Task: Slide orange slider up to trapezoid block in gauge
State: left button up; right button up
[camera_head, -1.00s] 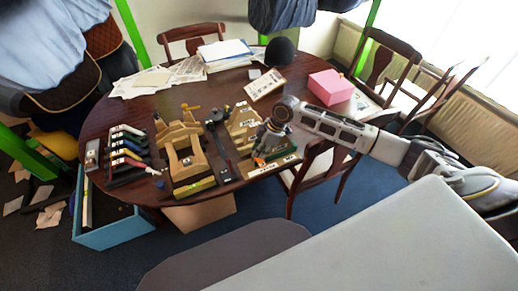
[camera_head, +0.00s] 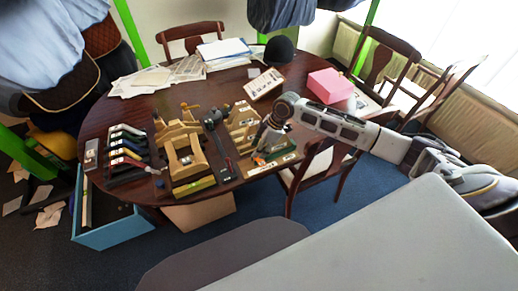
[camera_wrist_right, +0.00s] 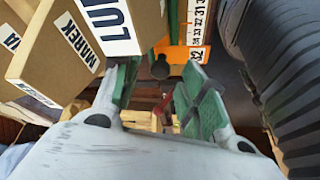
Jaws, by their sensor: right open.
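The orange slider (camera_head: 259,160) sits on the gauge (camera_head: 274,167), a low strip with white labels at the table's front edge. In the right wrist view the orange slider (camera_wrist_right: 184,53) shows beyond the fingertips, beside a white number scale (camera_wrist_right: 198,20). A dark round knob (camera_wrist_right: 160,68) is in front of it. My right gripper (camera_head: 262,149) points down over the slider; its green-padded fingers (camera_wrist_right: 158,88) are apart, with no visible grip on the slider. I cannot make out the trapezoid block for certain. My left gripper is not in view.
Labelled wooden blocks (camera_head: 243,117) stand close behind the right gripper, and a labelled block (camera_wrist_right: 42,50) is near its left finger. A wooden frame (camera_head: 186,160) and a rack of coloured-handled tools (camera_head: 125,150) are farther left. A pink box (camera_head: 330,86) stands at the right.

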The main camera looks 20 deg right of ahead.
jog(key=v, duration=1.1)
dwell(0.5)
